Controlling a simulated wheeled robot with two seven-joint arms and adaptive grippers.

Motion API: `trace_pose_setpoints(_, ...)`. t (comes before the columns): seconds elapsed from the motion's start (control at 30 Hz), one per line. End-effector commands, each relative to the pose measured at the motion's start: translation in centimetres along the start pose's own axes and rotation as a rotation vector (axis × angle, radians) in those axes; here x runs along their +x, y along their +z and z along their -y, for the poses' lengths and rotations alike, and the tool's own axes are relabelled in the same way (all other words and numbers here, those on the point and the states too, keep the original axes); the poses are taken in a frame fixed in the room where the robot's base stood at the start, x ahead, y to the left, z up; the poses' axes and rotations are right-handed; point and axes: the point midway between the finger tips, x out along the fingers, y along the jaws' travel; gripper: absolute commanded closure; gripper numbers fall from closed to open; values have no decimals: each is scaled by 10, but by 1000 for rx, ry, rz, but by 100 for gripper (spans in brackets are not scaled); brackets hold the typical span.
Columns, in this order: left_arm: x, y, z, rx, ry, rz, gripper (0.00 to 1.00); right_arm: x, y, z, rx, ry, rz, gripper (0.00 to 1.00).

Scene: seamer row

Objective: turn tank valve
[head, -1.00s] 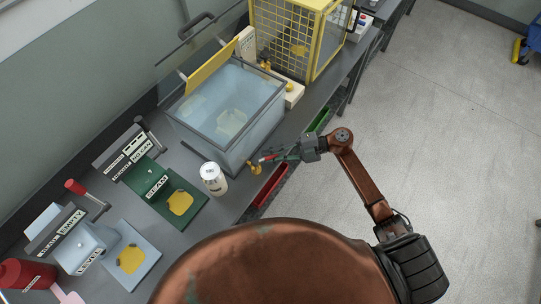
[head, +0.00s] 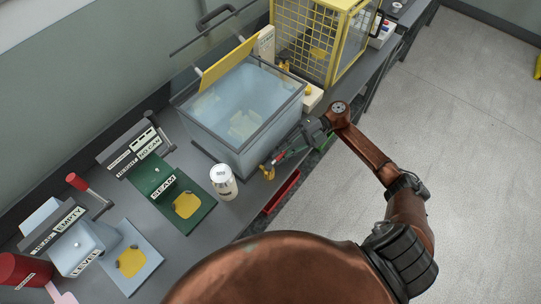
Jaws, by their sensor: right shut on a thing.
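The water tank (head: 237,150) is a pale blue, see-through box with a dark rim. Its yellow lid (head: 228,65) stands open at the back. A small brass valve (head: 266,173) sits low on the tank's near right side. My right gripper (head: 280,157) is at the valve, beside the tank wall, and is shut on the small red valve handle. The fingers partly hide the handle, so its exact angle cannot be told. My left gripper is not in view.
A white can (head: 223,182) stands just left of the valve. A green SEAM station (head: 164,186) and a LEVEL station (head: 84,254) are further left. A red bin (head: 281,192) hangs at the bench edge. A yellow mesh cage (head: 310,38) stands behind.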

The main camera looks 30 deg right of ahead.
Motion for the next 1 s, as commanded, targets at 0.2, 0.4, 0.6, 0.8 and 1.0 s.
trace_pose_setpoints(0.2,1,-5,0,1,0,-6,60,-4,0,1,-2,-2,0,100)
trace_pose_setpoints(0.4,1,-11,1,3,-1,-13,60,-4,0,0,-2,-2,-1,100)
trace_pose_setpoints(0.6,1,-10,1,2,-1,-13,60,-3,0,0,-2,-2,-2,74)
trace_pose_setpoints(0.8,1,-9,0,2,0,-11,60,-3,0,0,-2,-3,-4,67)
trace_pose_setpoints(1.0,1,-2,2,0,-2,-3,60,-4,0,1,-1,-4,-4,67)
